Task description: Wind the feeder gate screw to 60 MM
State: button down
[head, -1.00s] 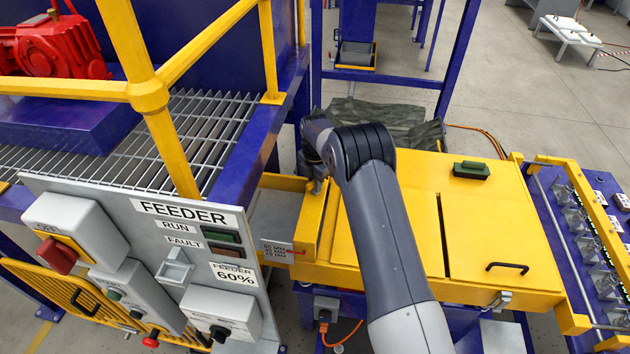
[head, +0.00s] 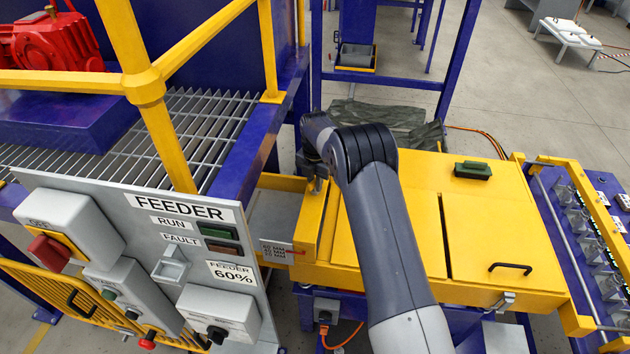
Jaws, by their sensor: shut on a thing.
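The feeder gate housing is a yellow box (head: 305,235) between the feeder panel and the large yellow-covered unit. A small grey scale plate (head: 273,249) on its left side carries several MM marks and a thin red pointer (head: 297,252). The pointer lies near the marks, but the exact reading is too small to tell. My gripper (head: 318,186) points down at the top of the housing, partly hidden by my own wrist. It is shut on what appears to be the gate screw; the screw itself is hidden.
The grey FEEDER panel (head: 150,255) stands at the left with switches and a 60% label. Yellow guard rails (head: 205,45) rise over a grating (head: 190,130). A yellow cover (head: 465,225) with handles lies under my arm. Open floor shows at the upper right.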

jog(key=shift+n+b, duration=0.4)
jog(key=shift+n, duration=0.8)
jog(key=shift+n+b, duration=0.4)
jog(key=shift+n, duration=0.7)
jog(key=c, duration=1.3)
grip_release()
jog(key=shift+r, duration=0.1)
notch_tip(320, 180, up, 11)
jog(key=shift+f+b, duration=0.2)
jog(key=shift+b, duration=0.55)
